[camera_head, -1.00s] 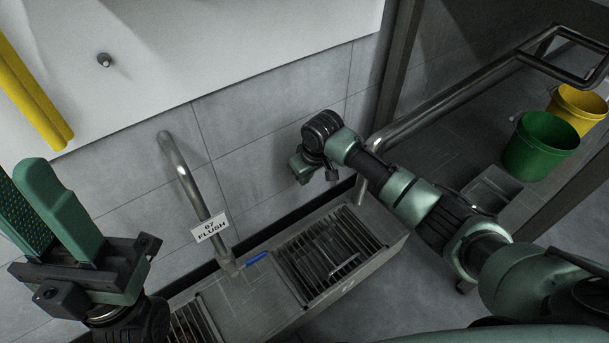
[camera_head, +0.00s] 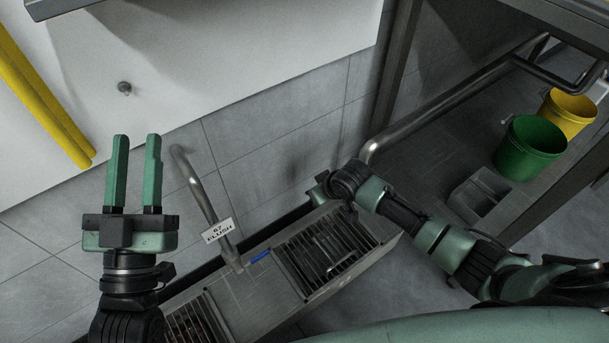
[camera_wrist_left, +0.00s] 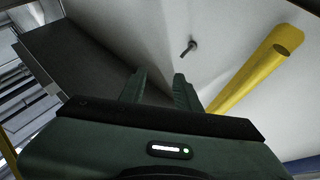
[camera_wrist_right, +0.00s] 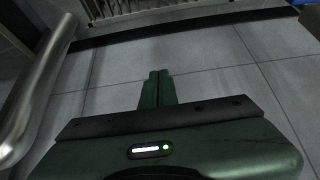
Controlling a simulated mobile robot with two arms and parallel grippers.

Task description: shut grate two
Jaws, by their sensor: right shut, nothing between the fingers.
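Two slotted grates are set in a steel floor trough (camera_head: 245,289) along the wall. The right grate (camera_head: 325,252) lies across the trough's right end; I cannot tell whether it is fully seated. The left grate (camera_head: 188,325) shows partly at the bottom edge, beside my left arm. No number shows on either grate. My left gripper (camera_head: 135,142) is raised at the left, open and empty, fingers pointing up; its fingers show in the left wrist view (camera_wrist_left: 160,85). My right gripper (camera_head: 318,190) is by the wall behind the right grate; the right wrist view (camera_wrist_right: 158,78) shows its fingers together and empty.
A bent steel pipe (camera_head: 198,195) with a "67 FLUSH" sign (camera_head: 218,231) and a blue handle (camera_head: 258,257) rises behind the trough. A steel rail (camera_head: 430,118), green bucket (camera_head: 530,148) and yellow bucket (camera_head: 568,110) stand at the right. A yellow pipe (camera_head: 45,100) is at upper left.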

